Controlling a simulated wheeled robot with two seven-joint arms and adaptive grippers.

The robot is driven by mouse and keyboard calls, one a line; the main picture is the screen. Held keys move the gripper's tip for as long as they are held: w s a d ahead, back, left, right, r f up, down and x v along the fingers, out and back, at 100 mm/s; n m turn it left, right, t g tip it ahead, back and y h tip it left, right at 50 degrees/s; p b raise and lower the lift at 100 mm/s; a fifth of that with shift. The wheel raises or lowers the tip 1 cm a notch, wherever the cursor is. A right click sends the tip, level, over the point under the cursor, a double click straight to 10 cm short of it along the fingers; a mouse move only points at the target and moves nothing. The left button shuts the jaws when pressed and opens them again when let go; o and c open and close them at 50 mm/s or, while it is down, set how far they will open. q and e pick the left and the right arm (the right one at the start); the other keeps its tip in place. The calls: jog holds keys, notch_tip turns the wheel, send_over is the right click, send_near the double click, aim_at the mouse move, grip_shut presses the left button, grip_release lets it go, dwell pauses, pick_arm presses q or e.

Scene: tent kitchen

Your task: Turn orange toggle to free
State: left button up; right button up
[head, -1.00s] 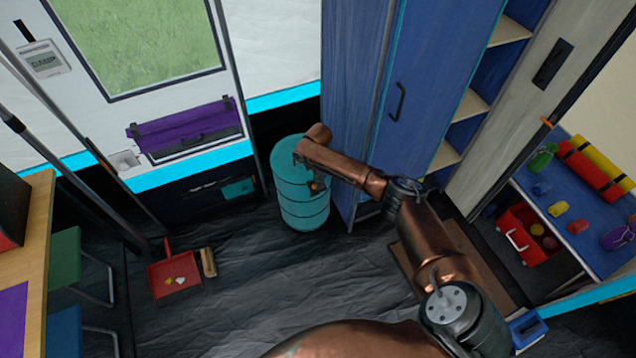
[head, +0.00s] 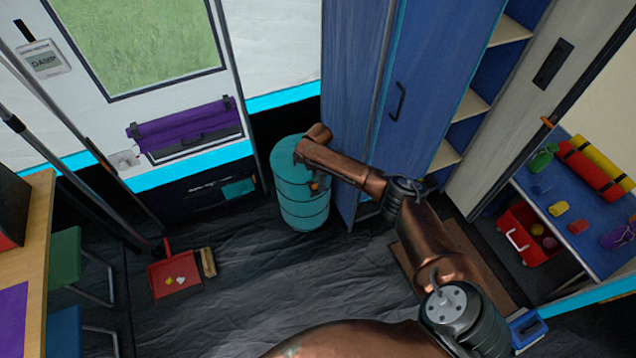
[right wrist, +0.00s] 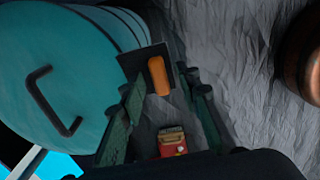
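The orange toggle (right wrist: 158,75) sits on a dark square plate (right wrist: 144,60) at the side of the teal barrel (right wrist: 85,70). In the right wrist view its long side runs nearly up and down, leaning slightly. My right gripper (right wrist: 168,92) is open, with its green fingers spread and the toggle at the gap between their tips, nearer the left finger. I cannot tell whether they touch. In the head view the barrel (head: 300,205) stands on the floor below my right arm, and the small toggle (head: 314,187) is partly hidden. My left gripper is not in view.
A blue cabinet (head: 425,100) stands right beside the barrel. A red dustpan (head: 174,275) and a brush (head: 208,262) lie on the dark floor to the left. A blue table (head: 560,190) with several small items stands at the right. The floor left of the barrel is mostly clear.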

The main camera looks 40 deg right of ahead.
jog(key=shift+r, duration=0.1)
notch_tip(320, 180, up, 12)
dwell(0.5)
dwell(0.4)
